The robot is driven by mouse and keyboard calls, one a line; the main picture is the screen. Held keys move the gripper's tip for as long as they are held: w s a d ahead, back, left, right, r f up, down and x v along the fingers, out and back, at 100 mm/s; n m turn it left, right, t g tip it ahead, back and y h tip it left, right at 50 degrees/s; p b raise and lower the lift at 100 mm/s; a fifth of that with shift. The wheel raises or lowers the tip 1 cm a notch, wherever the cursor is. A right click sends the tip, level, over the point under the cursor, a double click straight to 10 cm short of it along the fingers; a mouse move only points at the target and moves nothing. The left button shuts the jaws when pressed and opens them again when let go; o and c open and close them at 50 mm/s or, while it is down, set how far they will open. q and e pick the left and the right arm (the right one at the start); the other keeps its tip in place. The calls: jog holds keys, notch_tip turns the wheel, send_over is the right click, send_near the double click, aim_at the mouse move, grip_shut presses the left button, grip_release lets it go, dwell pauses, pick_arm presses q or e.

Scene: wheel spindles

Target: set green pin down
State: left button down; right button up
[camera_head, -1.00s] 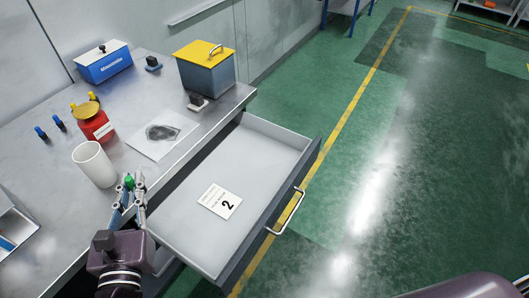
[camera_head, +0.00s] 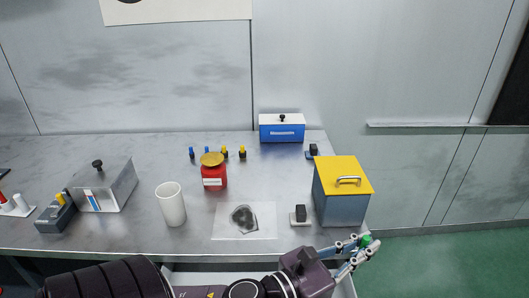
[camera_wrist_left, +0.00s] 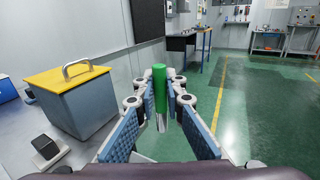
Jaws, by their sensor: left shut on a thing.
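My left gripper (camera_head: 358,246) is shut on the green pin (camera_head: 366,240) at the front right of the workbench, just below the grey box with the yellow lid. In the left wrist view the pin (camera_wrist_left: 160,88) stands upright between the fingertips (camera_wrist_left: 160,103), with a green upper part and a metal lower end. Green floor shows beyond it. Whether anything lies directly beneath the pin is hidden. My right gripper is not in view.
The yellow-lidded box (camera_head: 342,205) stands at the bench's right end and also shows in the left wrist view (camera_wrist_left: 78,105). A white cup (camera_head: 171,205), a red jar (camera_head: 213,176) and a blue-white box (camera_head: 282,128) stand on the bench (camera_head: 140,160). The open drawer (camera_head: 215,278) is partly hidden by my arm.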

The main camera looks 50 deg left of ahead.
pick_arm(q)
jog(key=shift+w+d+m+h, duration=0.15)
jog(key=shift+d+m+h, duration=0.05)
jog(key=shift+m+h, duration=0.1)
jog(key=shift+r+h, duration=0.1)
jog(key=shift+h, duration=0.2)
jog(key=shift+s+a+f+m+g+h, duration=0.85)
jog(key=shift+s+f+m+g+h, duration=0.3)
jog(key=shift+s+m+g+h, duration=1.05)
jog(key=shift+s+a+f+m+g+h, duration=0.85)
jog(key=shift+s+f+m+g+h, duration=0.55)
jog(key=shift+s+h, duration=1.4)
jog(key=shift+y, duration=0.4)
jog(key=shift+s+f, duration=0.15)
jog(key=shift+f, duration=4.75)
jog(key=shift+s+f, duration=0.15)
jog(key=shift+f, duration=4.7)
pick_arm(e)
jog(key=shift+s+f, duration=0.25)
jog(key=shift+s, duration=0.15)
pick_arm(q)
jog(key=shift+b, duration=0.3)
